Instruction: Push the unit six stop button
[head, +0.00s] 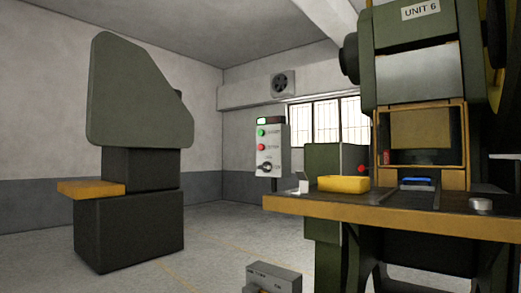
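The green press labelled UNIT 6 (421,10) stands at the right. The labels beside the buttons are too small to read. A separate red knob or button (361,168) shows near the green cabinet beside the press. Neither of my grippers is in view.
An orange-edged table (400,215) juts out before the press, bearing a yellow block (343,184), a blue item (416,182) and a round metal piece (481,204). A grey box (272,277) sits low in front. Another green machine (140,90) stands left. Open floor lies between.

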